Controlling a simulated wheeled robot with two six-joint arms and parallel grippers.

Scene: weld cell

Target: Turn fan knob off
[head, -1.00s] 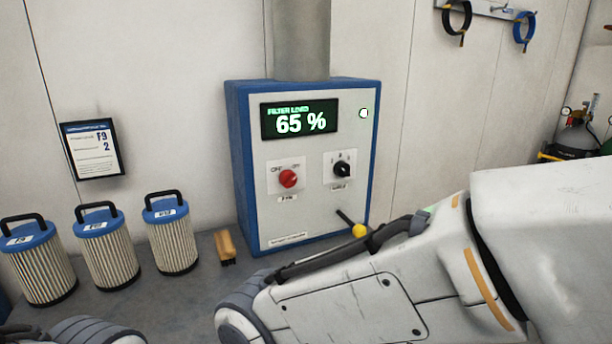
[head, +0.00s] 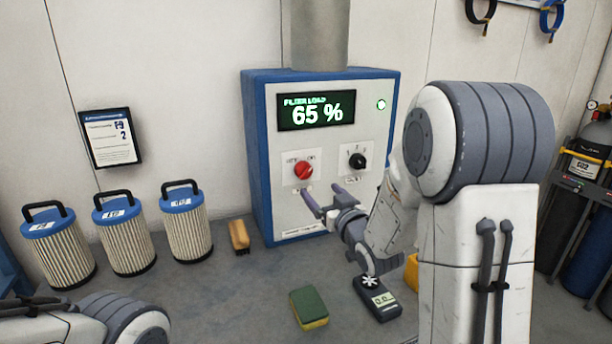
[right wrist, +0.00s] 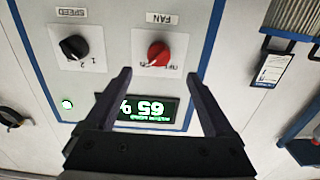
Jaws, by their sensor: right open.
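The red fan knob (head: 303,171) sits on the front panel of the blue and white filter cabinet (head: 262,180), below a lit display (head: 316,111) reading 65 %. In the right wrist view, which is upside down, the red knob (right wrist: 158,55) lies beyond and between the fingertips. My right gripper (head: 322,198) is open and empty, in front of the panel and a little below the knob in the head view; it also shows in the right wrist view (right wrist: 160,78). It appears apart from the knob. My left gripper is not in view.
A black speed knob (head: 357,160) is right of the red one. Several filter cartridges (head: 187,225) and a brush (head: 239,236) stand left. A green and yellow sponge (head: 309,308) and a handheld meter (head: 377,298) lie in front. Gas cylinders (head: 590,150) stand at right.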

